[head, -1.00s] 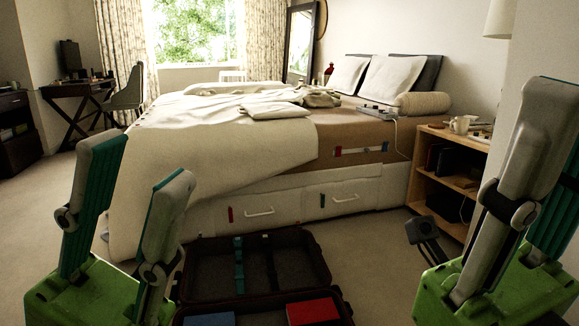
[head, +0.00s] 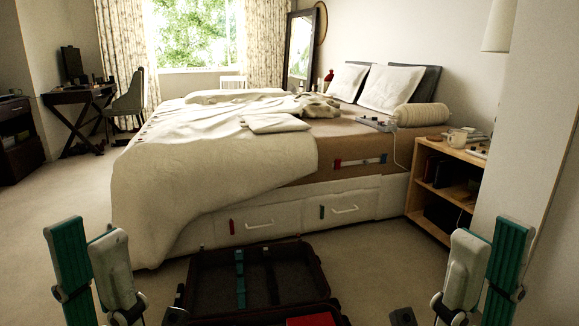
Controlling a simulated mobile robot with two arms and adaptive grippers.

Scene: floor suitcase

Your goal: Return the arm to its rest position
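My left gripper (head: 82,240) is at the lower left of the head view, fingers pointing up and parted, with nothing between them. My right gripper (head: 490,255) is at the lower right, fingers also up; its two fingers stand close in the picture, and a narrow gap shows between them. I see nothing held in it. Both grippers are clear of the open suitcase (head: 190,281) on the floor between them. A red item (head: 312,321) lies in its near half, cut off by the frame's bottom edge.
The bed (head: 374,191) with drawers stands just behind the suitcase. A wooden bedside shelf (head: 440,233) is at the right, near a wall edge. A desk (head: 70,97) and chair (head: 127,103) are at the far left. Carpet (head: 60,190) is clear at the left.

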